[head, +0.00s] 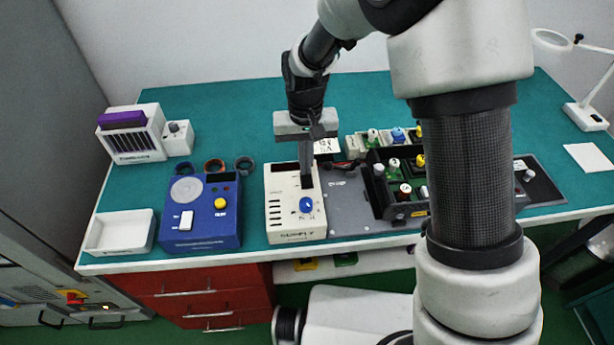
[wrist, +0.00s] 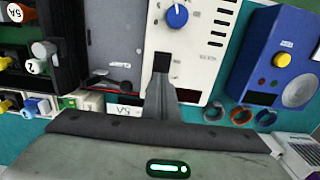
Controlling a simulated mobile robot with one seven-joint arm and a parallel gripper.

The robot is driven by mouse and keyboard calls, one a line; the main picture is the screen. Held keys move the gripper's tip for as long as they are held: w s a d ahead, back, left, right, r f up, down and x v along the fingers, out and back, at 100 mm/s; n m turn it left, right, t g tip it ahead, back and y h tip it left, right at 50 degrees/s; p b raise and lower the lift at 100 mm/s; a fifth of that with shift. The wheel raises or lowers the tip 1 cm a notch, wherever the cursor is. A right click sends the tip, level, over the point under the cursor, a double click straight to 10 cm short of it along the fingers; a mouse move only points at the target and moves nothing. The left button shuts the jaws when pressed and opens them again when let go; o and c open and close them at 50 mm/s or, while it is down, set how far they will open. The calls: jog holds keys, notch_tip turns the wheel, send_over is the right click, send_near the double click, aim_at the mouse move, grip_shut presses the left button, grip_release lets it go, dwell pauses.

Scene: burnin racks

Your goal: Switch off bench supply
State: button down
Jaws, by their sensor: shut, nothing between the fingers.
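The bench supply (head: 290,228) is a cream box marked "SUPPLY" near the front edge of the bench, with a blue knob (head: 306,204) on its top face. My gripper (head: 307,182) is shut and empty, pointing down over the rear part of the supply, just behind the knob. In the wrist view the shut fingertips (wrist: 162,62) are over the supply's panel (wrist: 200,60), and the blue knob (wrist: 177,15) lies beyond them. I cannot tell whether the tips touch the panel. The fingers hide part of the supply's display area.
Left of the supply is a blue box (head: 205,238) with a yellow button and white switch. Right is a grey plate (head: 350,205) and a dark rack (head: 385,205) holding several coloured-cap parts. A white tray (head: 95,238) sits front left.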

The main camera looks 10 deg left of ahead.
notch_tip(320, 180, up, 6)
jog(key=p, duration=0.3)
jog(key=shift+r+p, duration=0.15)
jog(key=shift+p, duration=0.2)
dwell(0.3)
jog(key=s+d+r+m+t, duration=0.1)
jog(key=s+d+r+t, duration=0.3)
jog(key=d+r, duration=1)
jog(key=s+d+r+m, duration=0.1)
jog(key=s+d+r, duration=0.3)
jog(key=s, duration=0.3)
jog(key=s+d+r+m+t, duration=0.1)
jog(key=s+d+r, duration=0.2)
jog(key=s, duration=0.4)
jog(key=shift+d+r+t, duration=0.3)
jog(key=shift+d+r, duration=0.05)
jog(key=shift+r, duration=0.1)
